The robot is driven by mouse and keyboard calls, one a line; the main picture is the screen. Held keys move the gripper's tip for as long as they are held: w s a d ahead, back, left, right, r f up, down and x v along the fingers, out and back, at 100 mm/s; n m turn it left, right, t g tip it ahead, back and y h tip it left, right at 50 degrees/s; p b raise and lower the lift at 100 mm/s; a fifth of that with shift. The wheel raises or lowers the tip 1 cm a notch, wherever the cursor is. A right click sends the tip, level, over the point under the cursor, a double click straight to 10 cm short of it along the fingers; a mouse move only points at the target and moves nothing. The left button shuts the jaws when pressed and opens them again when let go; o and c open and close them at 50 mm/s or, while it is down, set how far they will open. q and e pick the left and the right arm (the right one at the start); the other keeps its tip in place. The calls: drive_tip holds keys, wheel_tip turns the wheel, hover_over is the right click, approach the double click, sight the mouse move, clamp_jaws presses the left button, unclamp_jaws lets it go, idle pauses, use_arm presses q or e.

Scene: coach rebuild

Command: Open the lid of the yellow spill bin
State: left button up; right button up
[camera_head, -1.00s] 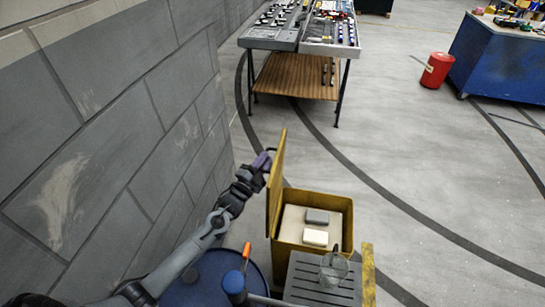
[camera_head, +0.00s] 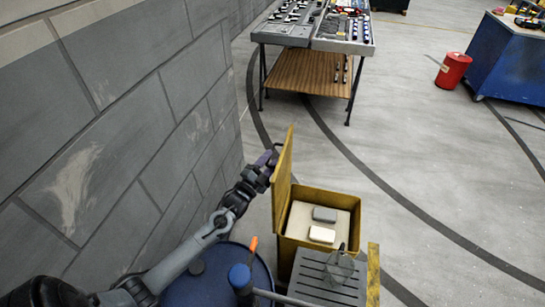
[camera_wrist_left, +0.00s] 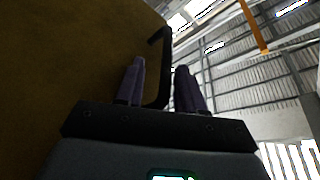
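The yellow spill bin (camera_head: 350,198) stands at the lower middle of the head view with its lid (camera_head: 282,175) upright at its left side, so the bin is open. A pale layer inside carries a grey block (camera_head: 324,214) and a white block (camera_head: 321,235). My left gripper (camera_head: 268,158) is at the outer face of the lid, near its top. In the left wrist view its two purple fingers (camera_wrist_left: 159,88) are apart, with the lid's black handle (camera_wrist_left: 164,66) between them and gaps visible beside it. My right gripper is not in view.
A blue drum (camera_head: 205,285) stands below my left arm. A block wall (camera_head: 130,130) runs along the left. The floor right of the bin is clear.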

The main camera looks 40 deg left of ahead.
use_arm(q)
drive_tip(key=v, duration=0.8)
drive_tip(key=shift+s, duration=0.3)
drive_tip(key=p+v, duration=0.4)
drive_tip(key=v, duration=0.8)
drive_tip(key=shift+d+f, duration=0.2)
drive_tip(key=shift+f, duration=0.2)
idle(0.4)
drive_tip(key=shift+p, duration=0.3)
